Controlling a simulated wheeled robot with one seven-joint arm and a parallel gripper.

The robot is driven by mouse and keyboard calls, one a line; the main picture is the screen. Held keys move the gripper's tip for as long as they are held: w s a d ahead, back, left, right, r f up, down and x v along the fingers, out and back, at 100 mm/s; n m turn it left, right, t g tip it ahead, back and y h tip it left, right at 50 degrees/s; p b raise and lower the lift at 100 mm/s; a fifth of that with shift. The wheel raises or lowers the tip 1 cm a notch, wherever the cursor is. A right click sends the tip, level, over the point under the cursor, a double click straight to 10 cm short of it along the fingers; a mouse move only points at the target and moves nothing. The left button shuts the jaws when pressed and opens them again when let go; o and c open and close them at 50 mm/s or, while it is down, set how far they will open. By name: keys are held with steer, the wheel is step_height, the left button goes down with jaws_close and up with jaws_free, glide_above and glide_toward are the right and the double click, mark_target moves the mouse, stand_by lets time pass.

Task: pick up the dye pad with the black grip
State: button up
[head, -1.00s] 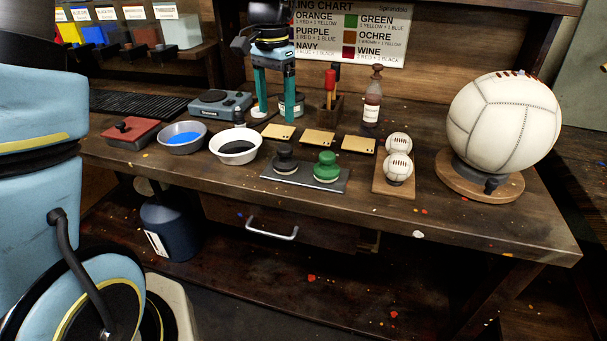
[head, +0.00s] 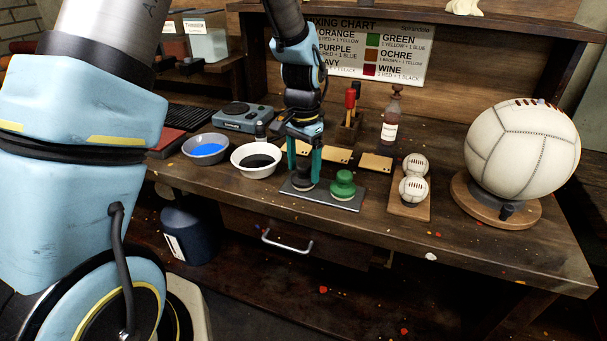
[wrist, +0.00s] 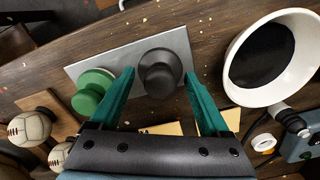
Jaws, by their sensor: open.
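The dye pad with the black grip (head: 304,180) stands upright on the left half of a grey metal plate (head: 332,201). In the wrist view the black grip (wrist: 160,72) lies between my fingertips. My gripper (head: 304,166) is open, with one teal finger on each side of the black pad; I cannot tell whether either finger touches it. The dye pad with the green grip (head: 342,184) stands beside it on the same plate. It also shows in the wrist view (wrist: 94,90), just outside one finger.
A white bowl of black dye (head: 257,160) stands close to the left, and a grey bowl of blue dye (head: 206,148) beyond it. Two small balls on a wooden board (head: 409,206) lie right. Tan leather pieces (head: 376,163) lie behind. A large ball (head: 524,150) stands far right.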

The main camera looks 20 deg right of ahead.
jaws_close()
stand_by(0.7)
